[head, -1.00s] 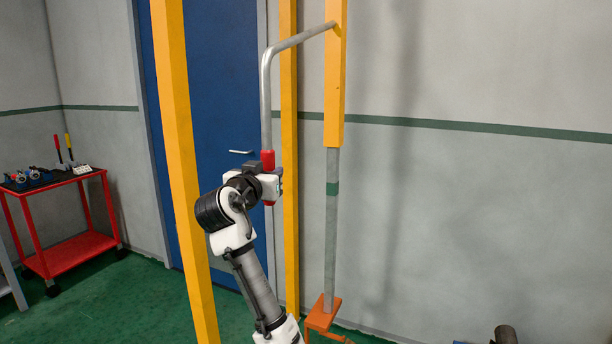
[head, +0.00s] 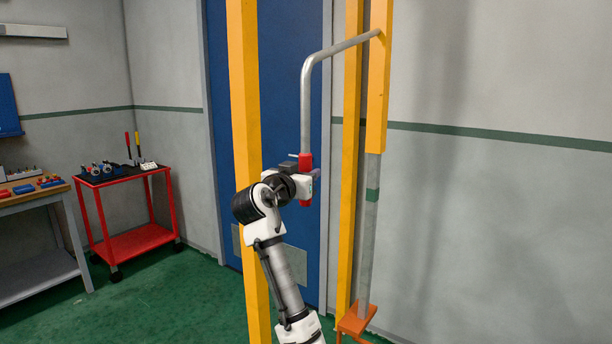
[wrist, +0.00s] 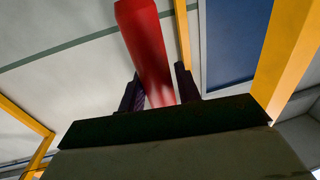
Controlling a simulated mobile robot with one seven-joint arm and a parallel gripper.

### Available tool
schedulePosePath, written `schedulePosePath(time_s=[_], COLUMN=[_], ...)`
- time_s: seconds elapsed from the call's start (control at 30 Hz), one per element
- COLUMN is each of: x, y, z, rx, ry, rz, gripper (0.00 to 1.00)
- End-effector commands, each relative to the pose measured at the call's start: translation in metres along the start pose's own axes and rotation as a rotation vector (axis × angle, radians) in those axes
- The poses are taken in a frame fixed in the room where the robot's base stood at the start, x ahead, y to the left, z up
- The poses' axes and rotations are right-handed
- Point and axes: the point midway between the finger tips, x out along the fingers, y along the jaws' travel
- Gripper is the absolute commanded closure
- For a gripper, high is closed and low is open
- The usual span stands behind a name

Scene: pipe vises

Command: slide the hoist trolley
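A bent grey pull bar (head: 306,105) with a red grip (head: 305,159) hangs down from a yellow upright (head: 378,100). Which part is the trolley body itself I cannot tell. My gripper (head: 304,176) is at the red grip, level and from the left side. In the wrist view the red grip (wrist: 145,40) passes between my two dark fingers, which close on it from both sides. The trolley's upper track is out of view.
A yellow post (head: 245,130) stands just left of my arm and another (head: 349,150) behind the bar. A blue door (head: 285,60) is behind. A red cart (head: 130,240) with tools and a workbench (head: 35,240) stand at the left. Green floor between is clear.

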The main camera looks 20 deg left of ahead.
Motion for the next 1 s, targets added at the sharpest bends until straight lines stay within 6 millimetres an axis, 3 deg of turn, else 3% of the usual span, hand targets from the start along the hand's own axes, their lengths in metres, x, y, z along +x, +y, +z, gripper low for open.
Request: schedulePosePath(time_s=[0.03, 0.1, 0.47, 0.63, 1.0], x=[-0.001, -0.001, -0.005, -0.031, -0.113], y=[-0.002, -0.001, 0.0, -0.001, -0.001], z=[-0.002, -0.001, 0.002, 0.004, 0.002], rx=[0.0, -0.001, 0.0, 0.002, 0.002], ry=[0.002, 0.001, -0.001, 0.001, 0.001], rz=[-0.003, -0.002, 0.001, -0.001, -0.002], gripper=[0.61, 0.52, 0.52, 0.52, 0.52])
